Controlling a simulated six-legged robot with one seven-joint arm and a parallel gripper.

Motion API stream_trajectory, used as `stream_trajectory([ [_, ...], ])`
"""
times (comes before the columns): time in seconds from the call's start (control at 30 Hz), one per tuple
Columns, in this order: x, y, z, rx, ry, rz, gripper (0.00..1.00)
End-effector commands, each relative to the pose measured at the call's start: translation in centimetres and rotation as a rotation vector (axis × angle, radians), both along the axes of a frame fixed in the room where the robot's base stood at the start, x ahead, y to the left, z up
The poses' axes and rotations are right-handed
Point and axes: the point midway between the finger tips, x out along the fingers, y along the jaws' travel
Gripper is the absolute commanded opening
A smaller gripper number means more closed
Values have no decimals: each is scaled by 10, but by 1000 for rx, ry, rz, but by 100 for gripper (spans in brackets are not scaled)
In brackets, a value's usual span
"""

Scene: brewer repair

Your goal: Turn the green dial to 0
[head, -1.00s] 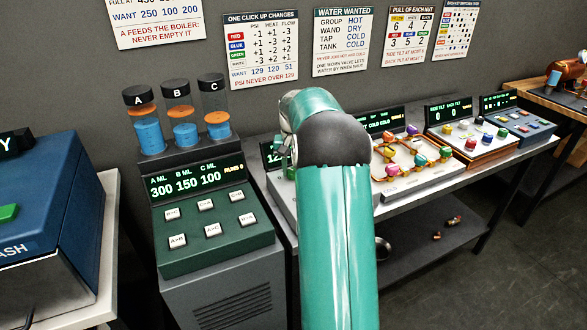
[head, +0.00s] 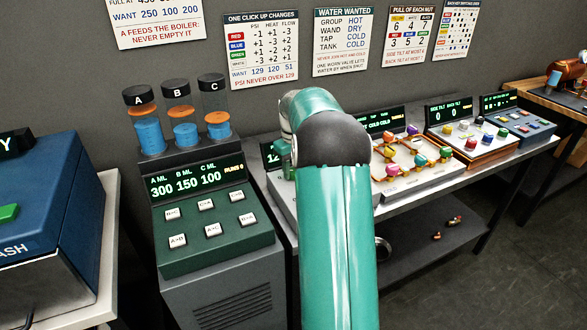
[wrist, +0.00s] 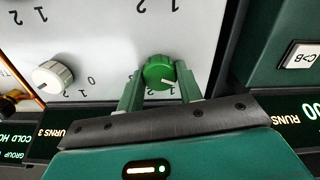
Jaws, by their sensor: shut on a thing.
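The green dial (wrist: 157,70) is on a pale panel (wrist: 215,35) in the wrist view. A white pointer line shows on the dial's face, toward the lower right of the picture. My gripper (wrist: 159,82) has one finger on each side of the dial and is shut on it. Printed numbers around the dial are partly covered by the fingers, so I cannot tell which number the pointer meets. In the head view my arm hides the dial and most of its panel.
A white dial (wrist: 52,77) sits on the same panel to the left in the wrist view. A green button box (head: 215,225) stands close left of my arm in the head view. A board with coloured valves (head: 425,172) lies to the right.

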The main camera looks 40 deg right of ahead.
Motion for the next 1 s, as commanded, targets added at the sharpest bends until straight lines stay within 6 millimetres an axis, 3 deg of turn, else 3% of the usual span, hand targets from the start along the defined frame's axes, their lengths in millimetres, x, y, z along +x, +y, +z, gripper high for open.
stream_trajectory([
  [0.5, 0, 0, -1, 1, 2, 21, 13],
  [0.53, 0, 0, -1, 1, 2, 21, 42],
  [0.6, 0, 0, -1, 1, 2, 20, 55],
  [1.0, 0, 0, 6, -1, -1, 19, 57],
])
